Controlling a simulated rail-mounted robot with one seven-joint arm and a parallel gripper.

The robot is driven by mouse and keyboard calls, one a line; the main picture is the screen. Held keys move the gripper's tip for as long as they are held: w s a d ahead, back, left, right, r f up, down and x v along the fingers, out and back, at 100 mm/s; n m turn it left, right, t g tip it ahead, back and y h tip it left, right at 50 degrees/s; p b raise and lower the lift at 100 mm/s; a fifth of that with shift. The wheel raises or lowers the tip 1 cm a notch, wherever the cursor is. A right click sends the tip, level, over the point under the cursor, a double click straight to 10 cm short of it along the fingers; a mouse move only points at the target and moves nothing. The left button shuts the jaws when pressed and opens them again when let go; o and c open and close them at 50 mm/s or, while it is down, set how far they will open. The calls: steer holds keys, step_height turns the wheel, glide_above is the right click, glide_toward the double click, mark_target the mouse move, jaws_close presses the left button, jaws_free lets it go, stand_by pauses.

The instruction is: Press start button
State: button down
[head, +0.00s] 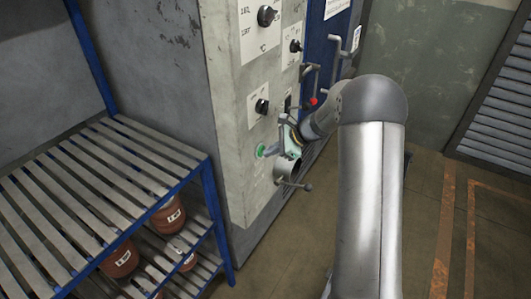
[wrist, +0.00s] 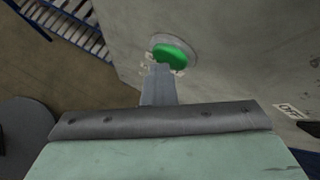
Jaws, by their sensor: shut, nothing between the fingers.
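The green start button (wrist: 173,54) sits in a round grey collar on the panel, at the upper middle of the wrist view. In the head view the green button (head: 261,150) shows at the left of my gripper, low on the grey control panel (head: 230,100). My gripper (wrist: 161,70) is shut and empty. Its fingertips overlap the lower edge of the button in the wrist view; I cannot tell whether they touch it. In the head view my gripper (head: 272,150) points left at the button.
Black knobs (head: 262,106) and a red-tipped lever (head: 313,101) are on the panel above. A handle with a ball end (head: 308,187) juts out just below my gripper. A blue slatted rack (head: 110,180) with brown pots stands at the left. Floor on the right is clear.

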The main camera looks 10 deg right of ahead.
steer(key=shift+a+r, duration=0.1)
steer(key=shift+a, duration=0.25)
steer(key=s+d, duration=0.4)
steer(key=d, duration=0.1)
steer(key=shift+b, duration=0.4)
steer(key=shift+w, duration=0.1)
steer(key=shift+a, duration=0.1)
steer(key=s+a+r+n+g+h, duration=0.1)
steer(key=s+a+r+n, duration=0.15)
steer(key=s, duration=0.35)
steer(key=s+a+r+n+g+h, duration=0.1)
steer(key=s+r+n+h, duration=0.1)
steer(key=s+n, duration=0.3)
steer(key=s+a+r+n+g+h, duration=0.1)
steer(key=s+a+r+n, duration=0.1)
steer(key=s, duration=0.5)
steer(key=s+d+n+h, duration=0.2)
steer(key=s+n+h, duration=0.2)
steer(key=s+n, duration=0.5)
steer(key=s, duration=0.7)
steer(key=shift+d+h, duration=0.35)
steer(key=shift+h, duration=0.05)
